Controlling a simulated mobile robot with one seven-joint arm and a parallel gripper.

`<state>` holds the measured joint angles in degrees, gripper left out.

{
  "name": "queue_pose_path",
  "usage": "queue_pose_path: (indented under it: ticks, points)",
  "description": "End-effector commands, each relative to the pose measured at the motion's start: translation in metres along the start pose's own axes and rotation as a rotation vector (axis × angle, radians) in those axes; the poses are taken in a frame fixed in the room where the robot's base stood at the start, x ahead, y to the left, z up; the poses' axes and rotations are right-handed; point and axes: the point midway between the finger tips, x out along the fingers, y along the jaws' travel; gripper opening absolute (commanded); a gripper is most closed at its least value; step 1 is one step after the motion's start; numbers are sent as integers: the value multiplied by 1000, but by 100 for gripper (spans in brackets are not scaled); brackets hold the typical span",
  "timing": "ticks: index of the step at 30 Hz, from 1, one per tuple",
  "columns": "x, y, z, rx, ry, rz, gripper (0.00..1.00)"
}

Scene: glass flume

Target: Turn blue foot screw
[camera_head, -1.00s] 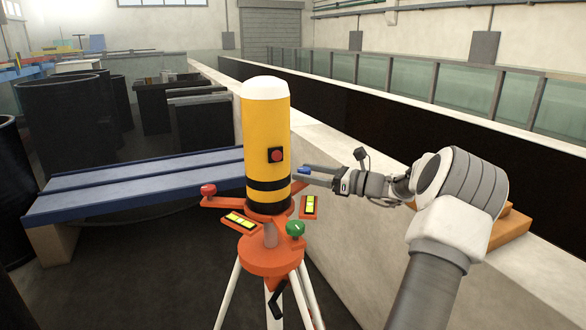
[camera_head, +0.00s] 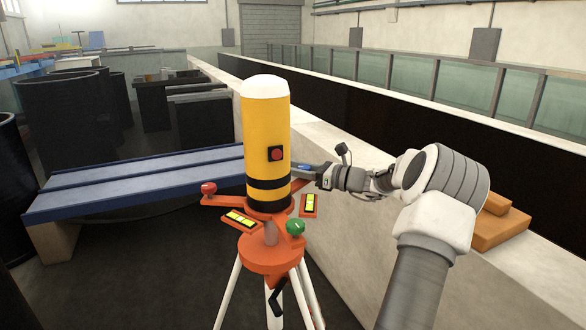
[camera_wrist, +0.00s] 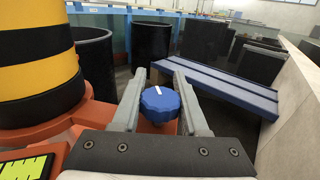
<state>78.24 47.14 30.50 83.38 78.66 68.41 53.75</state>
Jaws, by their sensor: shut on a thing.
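The blue foot screw (camera_wrist: 160,103) is a lobed knob with a white mark on top. In the wrist view it sits between the two fingers of my gripper (camera_wrist: 158,100), which is shut on it. The yellow instrument (camera_head: 265,130) with a white cap and black bands stands on an orange base. A red knob (camera_head: 208,188) and a green knob (camera_head: 295,227) sit on the base's other arms.
Two yellow level vials (camera_head: 240,217) (camera_head: 310,203) lie on the base. The base rests on a tripod with white legs (camera_head: 228,292). A pale wall (camera_head: 400,240) runs along the right, with orange blocks (camera_head: 500,225) on it. A blue bench (camera_head: 130,185) stands behind left.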

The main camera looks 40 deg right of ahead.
Motion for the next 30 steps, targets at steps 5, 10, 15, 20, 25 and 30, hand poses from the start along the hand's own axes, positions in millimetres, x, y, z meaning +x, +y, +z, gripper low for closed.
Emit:
queue_pose_path:
  ticks: [5, 10, 15, 20, 25, 30]
  points:
    - [0, 0, 0, 0, 0, 0, 0]
    - [0, 0, -1, 0, 1, -16, 0]
    - [0, -2, -2, 0, 2, -81, 0]
    - [-1, -5, -4, 0, 2, -186, 0]
    - [-2, -8, -5, -2, 2, -308, 0]
    - [-2, -12, -6, -3, 2, -410, 0]
